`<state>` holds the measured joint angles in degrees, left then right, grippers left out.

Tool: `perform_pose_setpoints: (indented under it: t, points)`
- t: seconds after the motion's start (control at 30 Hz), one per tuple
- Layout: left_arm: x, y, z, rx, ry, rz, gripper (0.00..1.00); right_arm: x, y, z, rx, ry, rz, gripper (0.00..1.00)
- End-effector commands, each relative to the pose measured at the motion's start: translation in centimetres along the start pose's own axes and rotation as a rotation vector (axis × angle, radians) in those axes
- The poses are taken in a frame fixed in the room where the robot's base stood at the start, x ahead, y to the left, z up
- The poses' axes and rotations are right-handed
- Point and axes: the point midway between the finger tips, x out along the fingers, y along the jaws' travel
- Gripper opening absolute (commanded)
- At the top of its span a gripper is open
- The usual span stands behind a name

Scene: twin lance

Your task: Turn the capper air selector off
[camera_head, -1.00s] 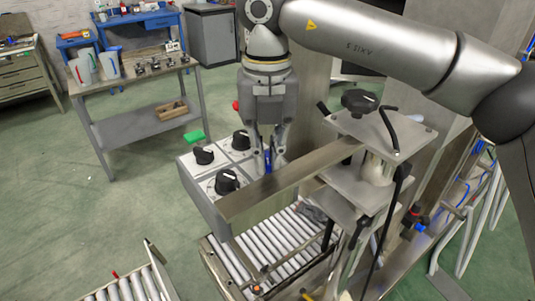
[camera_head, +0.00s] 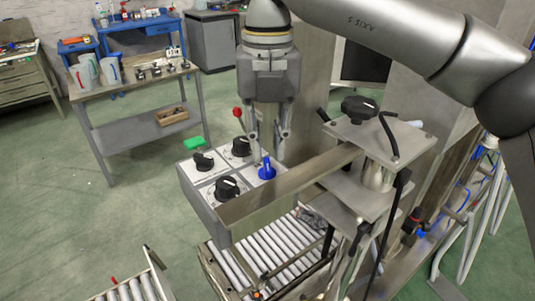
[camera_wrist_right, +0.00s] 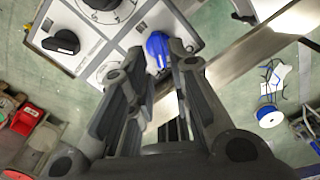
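A grey control box (camera_head: 205,207) with a white top face carries several selector knobs. Three are black: one at the front (camera_head: 227,188), one at the left (camera_head: 203,161) and one at the back (camera_head: 241,147). The blue knob (camera_head: 267,171) sits at the right corner; I cannot read its label. My right gripper (camera_head: 269,137) is above the blue knob, pointing down, with its fingers apart and nothing between them. In the right wrist view the blue knob (camera_wrist_right: 158,49) lies just beyond the open fingertips (camera_wrist_right: 161,62), apparently clear of them. My left gripper is not in view.
A flat metal bar (camera_head: 285,186) runs close along the box's right side to a clamp stand with a black hand knob (camera_head: 359,107). A roller conveyor (camera_head: 280,247) lies below.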

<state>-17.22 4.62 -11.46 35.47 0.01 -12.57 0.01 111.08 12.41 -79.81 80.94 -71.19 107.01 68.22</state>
Motion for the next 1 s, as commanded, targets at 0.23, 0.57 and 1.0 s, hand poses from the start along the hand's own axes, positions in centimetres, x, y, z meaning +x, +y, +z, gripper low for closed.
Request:
perform_pose_setpoints:
  t: [0.23,0.57,1.0]
  points:
    - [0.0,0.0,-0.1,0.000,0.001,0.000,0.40,-5.5,0.1,0.0,0.000,-0.003,0.002,0.19]
    - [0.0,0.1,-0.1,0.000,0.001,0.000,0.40,-8.0,0.0,0.0,0.000,-0.001,0.001,0.19]
    - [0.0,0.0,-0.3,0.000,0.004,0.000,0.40,-8.0,0.0,0.0,0.000,-0.001,0.000,0.19]
